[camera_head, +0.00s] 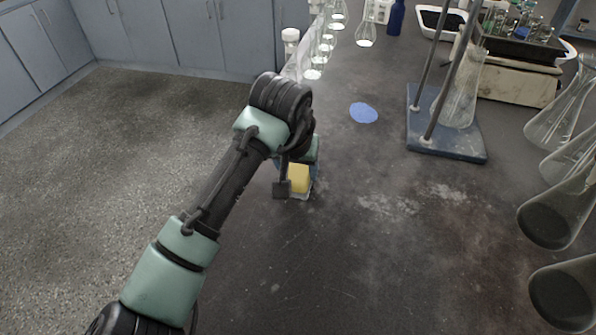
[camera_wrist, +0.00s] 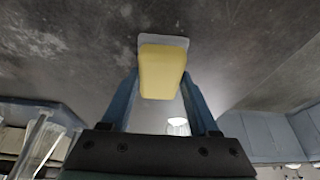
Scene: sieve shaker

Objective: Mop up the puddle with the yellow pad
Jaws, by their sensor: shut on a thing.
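The yellow pad (camera_head: 299,178) is a small block at the left edge of the dark bench top. It also shows in the wrist view (camera_wrist: 162,72), between the two blue fingers. My gripper (camera_wrist: 161,82) is shut on the pad. A pale flat dish or base (camera_wrist: 149,39) shows just beyond the pad; I cannot tell whether the pad touches it. The puddle (camera_head: 363,112) is a small flat blue patch on the bench, up and to the right of my gripper and apart from it.
A retort stand with a blue base (camera_head: 447,140) and a flask (camera_head: 464,95) stands right of the puddle. Large flasks (camera_head: 548,218) line the right edge. Glassware and a white-capped bottle (camera_head: 290,42) stand at the back left edge. The bench between pad and puddle looks clear.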

